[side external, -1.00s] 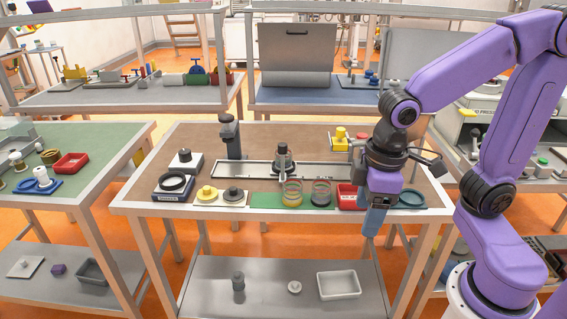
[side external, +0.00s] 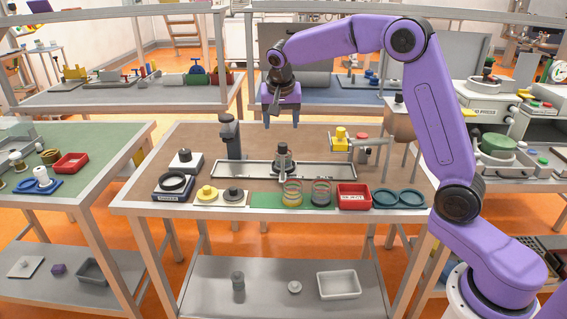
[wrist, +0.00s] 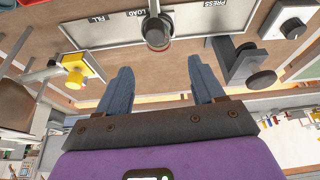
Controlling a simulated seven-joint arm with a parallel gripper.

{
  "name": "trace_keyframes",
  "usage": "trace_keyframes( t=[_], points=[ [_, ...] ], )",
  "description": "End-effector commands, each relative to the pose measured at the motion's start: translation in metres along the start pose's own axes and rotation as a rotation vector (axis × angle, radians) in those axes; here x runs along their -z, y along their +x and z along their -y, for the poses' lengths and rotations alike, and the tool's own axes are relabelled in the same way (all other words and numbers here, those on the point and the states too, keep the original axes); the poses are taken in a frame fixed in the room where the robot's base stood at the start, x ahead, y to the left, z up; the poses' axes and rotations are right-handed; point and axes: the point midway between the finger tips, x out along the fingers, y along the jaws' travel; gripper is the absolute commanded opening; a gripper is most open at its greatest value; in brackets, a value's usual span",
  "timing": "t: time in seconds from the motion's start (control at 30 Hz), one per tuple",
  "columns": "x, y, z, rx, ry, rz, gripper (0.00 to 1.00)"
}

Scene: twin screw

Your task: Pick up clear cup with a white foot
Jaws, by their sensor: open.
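I cannot make out a clear cup with a white foot for certain in either view. Two clear, ringed, cup-like things stand on a green mat at the table's front: one with a yellowish bottom (side external: 292,194) and one with a dark bottom (side external: 321,193). My gripper (side external: 281,122) is open and empty, fingers down, above the back of the middle table. In the wrist view its two blue fingers (wrist: 160,75) are apart with nothing between them.
A long metal tray (side external: 335,170) with a dark-topped post (side external: 284,160) lies mid-table. A red bin (side external: 353,196) and blue rings (side external: 398,198) sit at front right.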

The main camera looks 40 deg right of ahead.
Motion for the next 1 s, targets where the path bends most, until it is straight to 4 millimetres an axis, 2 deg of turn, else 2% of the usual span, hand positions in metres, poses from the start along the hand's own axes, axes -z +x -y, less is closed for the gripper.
trace_keyframes(
  t=[0.1, 0.2, 0.37, 0.7, 0.8, 1.0],
  points=[
    [0.014, 0.006, -0.003, -0.013, 0.059, -0.011, 0.68],
    [0.017, 0.012, -0.004, -0.017, 0.075, -0.015, 0.68],
    [0.017, 0.037, -0.005, -0.021, 0.074, -0.012, 0.68],
    [0.018, 0.1, -0.006, -0.019, 0.072, -0.012, 0.68],
    [0.018, 0.113, -0.006, -0.018, 0.073, -0.013, 0.68],
    [0.018, 0.124, -0.006, -0.016, 0.072, -0.014, 0.68]
  ],
)
